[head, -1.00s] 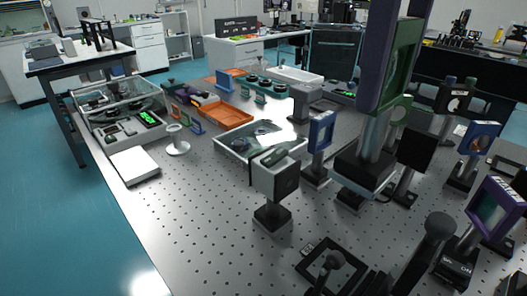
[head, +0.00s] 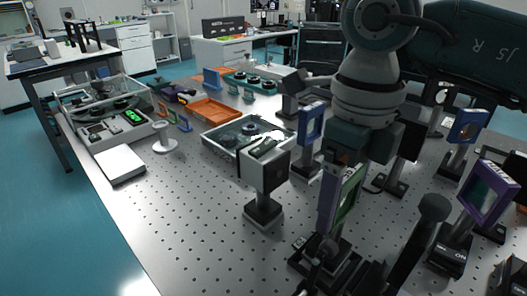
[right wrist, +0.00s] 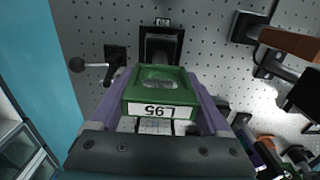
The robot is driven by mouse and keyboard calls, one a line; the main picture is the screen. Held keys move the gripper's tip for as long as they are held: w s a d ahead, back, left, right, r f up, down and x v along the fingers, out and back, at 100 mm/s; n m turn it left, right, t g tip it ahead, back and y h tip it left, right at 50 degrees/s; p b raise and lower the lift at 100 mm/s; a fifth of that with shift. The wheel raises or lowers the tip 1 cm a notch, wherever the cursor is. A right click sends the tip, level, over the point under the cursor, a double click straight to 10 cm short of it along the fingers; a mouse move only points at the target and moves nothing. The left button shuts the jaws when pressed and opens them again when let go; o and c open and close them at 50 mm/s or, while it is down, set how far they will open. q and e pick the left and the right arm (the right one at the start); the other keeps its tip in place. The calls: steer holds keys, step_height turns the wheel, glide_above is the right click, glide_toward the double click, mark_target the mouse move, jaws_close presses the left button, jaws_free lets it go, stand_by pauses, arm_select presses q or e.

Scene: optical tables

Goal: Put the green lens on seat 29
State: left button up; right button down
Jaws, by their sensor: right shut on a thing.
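The green lens (head: 349,194) is a green square frame, upright, hanging from my right gripper (head: 342,172). The right gripper is shut on it, with a purple finger on each side. In the right wrist view the green lens (right wrist: 161,92) sits between the fingertips (right wrist: 160,103), with an upside-down white label. The black seat (head: 318,262) with a small number tag (head: 299,242) is directly below the lens in the head view. In the right wrist view its tag (right wrist: 162,21) is too small to read surely. I cannot tell whether lens and seat touch. My left gripper is not in view.
A grey box on a post (head: 265,172) stands left of the lens. A blue-framed optic (head: 310,125) is behind it, and a purple-framed optic (head: 490,194) is at the right. Perforated table is clear at front left.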

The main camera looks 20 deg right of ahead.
steer(key=shift+f, duration=0.7)
steer(key=shift+f, duration=0.2)
jaws_free()
step_height(320, 180, up, 12)
steer(key=shift+r, duration=0.25)
